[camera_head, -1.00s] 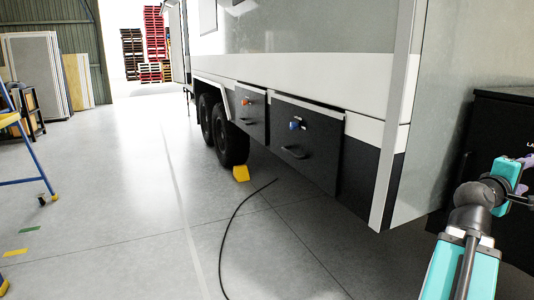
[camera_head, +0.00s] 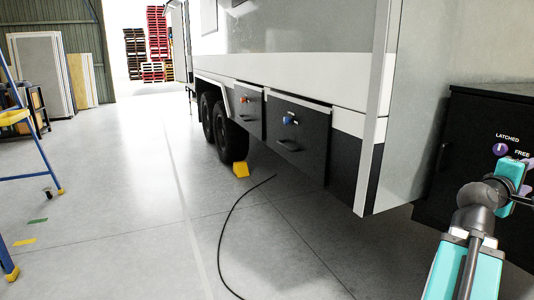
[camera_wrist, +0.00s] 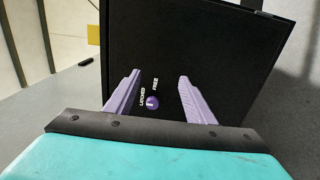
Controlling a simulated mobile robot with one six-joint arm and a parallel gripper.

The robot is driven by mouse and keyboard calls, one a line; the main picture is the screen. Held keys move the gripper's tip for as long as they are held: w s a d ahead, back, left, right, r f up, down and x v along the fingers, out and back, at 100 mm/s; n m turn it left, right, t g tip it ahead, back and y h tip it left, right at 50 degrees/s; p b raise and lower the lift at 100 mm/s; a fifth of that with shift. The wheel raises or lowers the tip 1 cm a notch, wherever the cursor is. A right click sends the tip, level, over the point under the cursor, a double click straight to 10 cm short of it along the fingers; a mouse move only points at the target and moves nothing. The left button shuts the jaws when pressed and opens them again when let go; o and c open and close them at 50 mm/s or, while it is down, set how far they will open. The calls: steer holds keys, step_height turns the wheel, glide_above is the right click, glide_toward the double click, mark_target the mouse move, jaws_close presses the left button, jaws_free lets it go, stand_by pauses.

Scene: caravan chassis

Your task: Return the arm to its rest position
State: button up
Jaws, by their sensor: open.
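My gripper (camera_wrist: 157,90) shows in the wrist view as two purple fingers spread apart, with nothing between them but the view of a black cabinet (camera_wrist: 220,50). The cabinet carries a purple round knob (camera_wrist: 152,103) with the labels LATCHED and FREE. In the head view the cabinet (camera_head: 475,130) stands at the right, with the knob (camera_head: 499,149) on its front. My teal and grey arm is at the lower right, in front of the cabinet. Most of the gripper is out of that view; whether it touches anything cannot be told.
The caravan (camera_head: 300,70) fills the upper middle, with dark drawers (camera_head: 297,137) and wheels (camera_head: 232,135). A yellow chock (camera_head: 241,170) sits by a wheel. A black cable (camera_head: 232,214) lies on the floor. A blue ladder (camera_head: 32,140) stands left. The floor between is open.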

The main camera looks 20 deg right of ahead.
steer(key=w+a+f+n+t+y+p, duration=0.25)
steer(key=w+a+f, duration=0.25)
steer(key=w+f, duration=0.5)
steer(key=w+a+f+n+t+y+p, duration=0.2)
steer(key=w+a+f+n+p, duration=0.25)
steer(key=w, duration=0.85)
steer(key=w+a+f+y+p, duration=0.2)
steer(key=w+a+f+y, duration=0.15)
steer(key=a+f, duration=0.7)
steer(key=w+a+f+y+p, duration=0.25)
steer(key=w+a+f, duration=0.25)
steer(key=a+f, duration=0.55)
steer(key=s+a+f+g+y+p, duration=0.25)
steer(key=s+a+f, duration=0.25)
steer(key=a+f, duration=0.55)
steer(key=s+a+f+g+y+p, duration=0.1)
steer(key=s+a+f+g+p, duration=0.3)
steer(key=a+f, duration=0.65)
steer(key=s+a+f+m+g+y, duration=0.1)
steer(key=s+a+f+m, duration=0.1)
steer(key=s+a, duration=0.2)
steer(key=s+a+f+m+g+y, duration=0.1)
steer(key=s+a, duration=0.4)
steer(key=s, duration=0.6)
steer(key=s+a+f+m+g+y, duration=0.2)
steer(key=s+a+f+m, duration=0.2)
steer(key=s, duration=0.4)
steer(key=shift+a+f+m+p, duration=0.15)
steer(key=shift+a+m+p, duration=0.15)
steer(key=shift+m+p, duration=0.1)
